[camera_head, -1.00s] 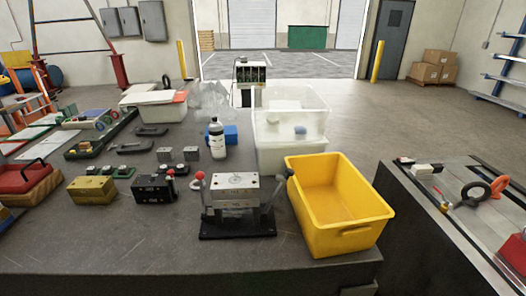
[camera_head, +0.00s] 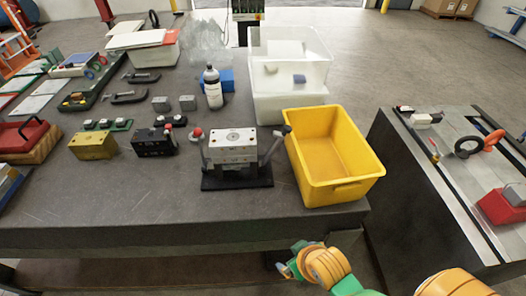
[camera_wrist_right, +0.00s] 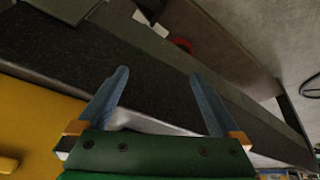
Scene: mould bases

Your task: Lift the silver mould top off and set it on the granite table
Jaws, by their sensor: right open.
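The silver mould top (camera_head: 232,139) sits on its mould base, which stands on a black plate (camera_head: 237,177) on the granite table (camera_head: 110,205). A lever with a red ball stands at its left side and a dark-ended lever at its right. My right gripper (camera_head: 284,268) is low at the bottom of the head view, in front of the table's front edge and well apart from the mould. In the right wrist view its two blue fingers (camera_wrist_right: 157,95) are spread with nothing between them. My left gripper is out of view.
A yellow bin (camera_head: 335,160) stands close to the right of the mould. Behind are a bottle (camera_head: 212,88), a blue box and white translucent crates (camera_head: 288,75). Black and brass blocks (camera_head: 93,145) stand to the left. The table's front left area is bare. A second bench (camera_head: 440,200) is at the right.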

